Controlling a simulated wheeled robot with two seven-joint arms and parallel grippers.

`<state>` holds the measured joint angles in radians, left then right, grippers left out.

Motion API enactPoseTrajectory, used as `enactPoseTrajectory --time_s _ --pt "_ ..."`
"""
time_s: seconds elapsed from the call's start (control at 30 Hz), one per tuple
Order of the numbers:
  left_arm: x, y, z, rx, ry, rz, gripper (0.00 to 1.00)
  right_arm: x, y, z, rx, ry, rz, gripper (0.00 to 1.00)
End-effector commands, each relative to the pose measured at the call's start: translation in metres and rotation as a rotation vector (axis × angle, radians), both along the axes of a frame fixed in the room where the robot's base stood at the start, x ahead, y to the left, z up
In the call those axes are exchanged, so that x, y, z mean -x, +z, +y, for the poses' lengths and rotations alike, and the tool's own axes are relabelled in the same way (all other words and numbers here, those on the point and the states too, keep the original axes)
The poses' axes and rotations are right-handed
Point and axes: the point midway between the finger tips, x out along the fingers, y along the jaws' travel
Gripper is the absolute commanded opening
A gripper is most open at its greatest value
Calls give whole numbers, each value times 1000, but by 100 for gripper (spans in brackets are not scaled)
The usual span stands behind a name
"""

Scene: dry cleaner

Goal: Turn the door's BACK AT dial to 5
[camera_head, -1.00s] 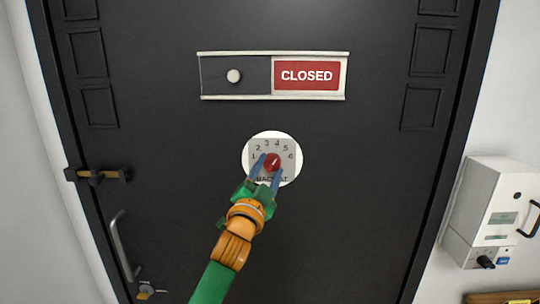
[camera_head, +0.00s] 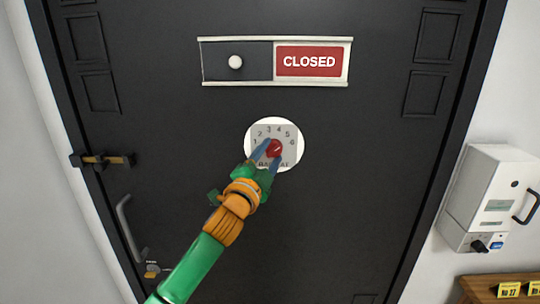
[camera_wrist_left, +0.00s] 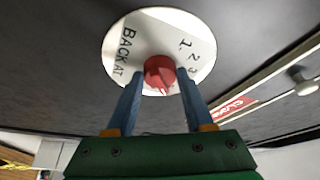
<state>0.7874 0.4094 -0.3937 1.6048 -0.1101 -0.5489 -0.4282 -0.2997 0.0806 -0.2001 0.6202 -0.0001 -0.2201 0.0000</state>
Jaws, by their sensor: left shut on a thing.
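The BACK AT dial is a round white plate (camera_head: 292,157) on the dark door, with numbers 1 to 6 around a red knob (camera_head: 274,148). My left gripper (camera_head: 268,153) comes from the lower left, its two blue fingers shut on the knob. In the left wrist view the fingers stand on either side of the red knob (camera_wrist_left: 159,70). A pale pointer mark there faces down, roughly toward the high-number side. The exact number is unclear, as the fingers hide the higher numbers in that view. My right gripper is not in view.
A sliding sign reading CLOSED (camera_head: 308,61) with a white knob (camera_head: 235,62) is above the dial. A door handle (camera_head: 128,228) and a latch (camera_head: 102,160) are at the left. A white wall box (camera_head: 490,195) hangs right of the door, above a wooden ledge (camera_head: 500,288).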

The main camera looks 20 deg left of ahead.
Motion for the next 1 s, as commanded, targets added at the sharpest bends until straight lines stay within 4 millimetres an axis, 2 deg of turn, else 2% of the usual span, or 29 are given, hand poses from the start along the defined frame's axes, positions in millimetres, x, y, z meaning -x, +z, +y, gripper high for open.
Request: enactPoseTrajectory --time_s 0.1,0.13,0.2,0.23,0.57,0.67,0.83,1.0 --pt "0 1 1 0 1 -2 0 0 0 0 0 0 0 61" --pt "0 1 1 0 1 -3 58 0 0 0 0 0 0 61" --pt "0 1 0 0 1 -3 77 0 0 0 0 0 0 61" --pt "0 1 0 0 1 -3 83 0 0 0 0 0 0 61" --pt "2 -1 0 1 1 -2 83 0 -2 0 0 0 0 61" --pt "12 -5 2 0 1 -4 83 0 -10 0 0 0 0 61" --pt "44 -14 4 -2 0 -4 83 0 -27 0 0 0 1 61" --pt "65 -16 5 0 0 -2 83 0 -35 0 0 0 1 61"
